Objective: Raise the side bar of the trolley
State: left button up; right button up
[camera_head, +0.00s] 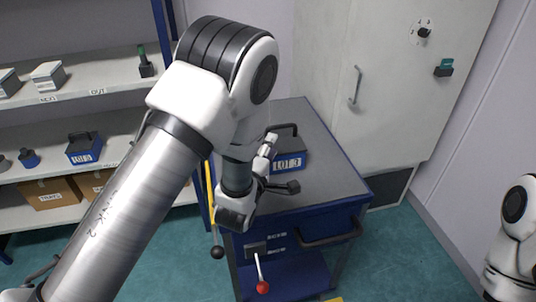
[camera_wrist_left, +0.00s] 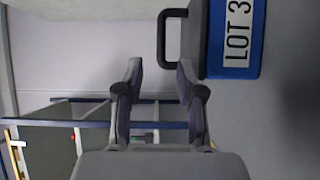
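The trolley (camera_head: 325,150) has a grey top, blue sides and a black front handle (camera_head: 330,235). A yellow bar (camera_head: 210,185) shows at its left side, partly hidden behind my left arm; a black ball knob (camera_head: 217,252) hangs below it. I cannot tell for sure which part is the side bar. A lever with a red ball (camera_head: 262,287) sticks out low at the front. My left gripper (camera_head: 279,164) is over the left part of the top. In the left wrist view its fingers (camera_wrist_left: 160,78) are apart with nothing between them. My right gripper is out of view.
A blue LOT 3 box (camera_head: 290,160) with a black handle stands on the trolley, close to my left gripper; it also shows in the wrist view (camera_wrist_left: 233,72). Shelves (camera_head: 95,105) with boxes stand at left, a grey cabinet (camera_head: 385,90) behind.

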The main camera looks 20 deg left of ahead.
aim_at(217, 251)
jog(key=u, duration=1.1)
